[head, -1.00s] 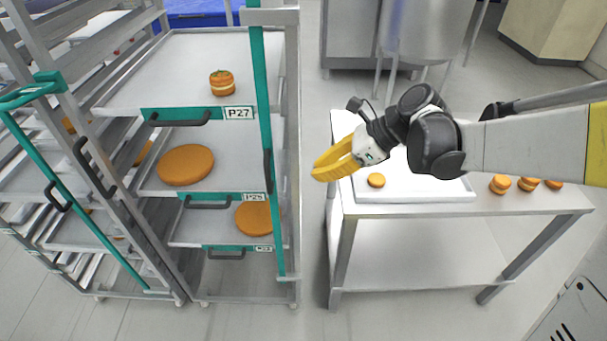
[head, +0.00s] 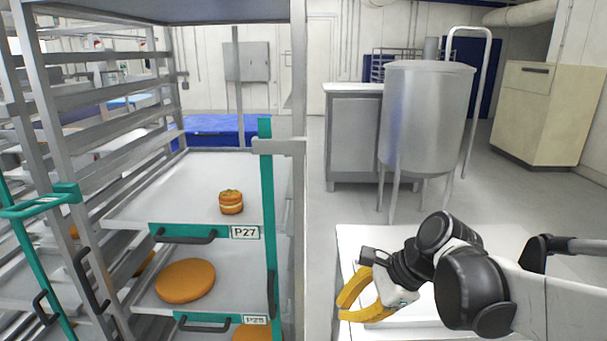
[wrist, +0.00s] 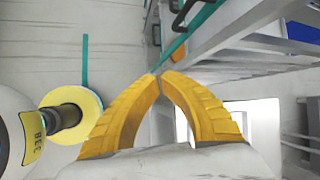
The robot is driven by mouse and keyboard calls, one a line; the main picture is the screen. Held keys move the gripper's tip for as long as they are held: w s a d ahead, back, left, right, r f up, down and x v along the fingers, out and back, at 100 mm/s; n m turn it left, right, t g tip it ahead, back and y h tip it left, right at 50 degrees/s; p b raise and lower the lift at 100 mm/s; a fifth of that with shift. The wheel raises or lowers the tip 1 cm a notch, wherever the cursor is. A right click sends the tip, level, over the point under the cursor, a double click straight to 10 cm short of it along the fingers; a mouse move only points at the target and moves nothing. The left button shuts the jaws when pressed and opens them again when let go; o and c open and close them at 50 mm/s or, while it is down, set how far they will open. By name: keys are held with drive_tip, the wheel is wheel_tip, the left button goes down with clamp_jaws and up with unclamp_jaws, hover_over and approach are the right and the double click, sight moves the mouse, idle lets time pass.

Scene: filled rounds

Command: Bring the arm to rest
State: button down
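My gripper (head: 341,309) has yellow fingers and hangs over the white-topped table (head: 350,240) at the lower right of the head view. In the wrist view the yellow fingers (wrist: 160,73) arch inward and their tips meet. Nothing shows between them. My arm reaches in from the right edge of the head view, bent at dark joints. It covers much of the table top.
A tray rack with teal-edged shelves (head: 190,231) stands left of my gripper. It holds a small layered round (head: 231,202) on the P27 shelf and a large orange round (head: 185,280) below. A steel vat (head: 425,115) stands behind the table. Floor shows between rack and table.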

drive_tip(key=s+d+f+n+t+h+b, duration=0.3)
drive_tip(key=s+d+n+h, duration=0.3)
drive_tip(key=s+d+n, duration=0.4)
drive_tip(key=shift+s+f+n+t+b, duration=0.35)
drive_tip(key=shift+s+f+n, duration=0.4)
drive_tip(key=shift+n, duration=2.15)
drive_tip(key=shift+s+r, duration=0.1)
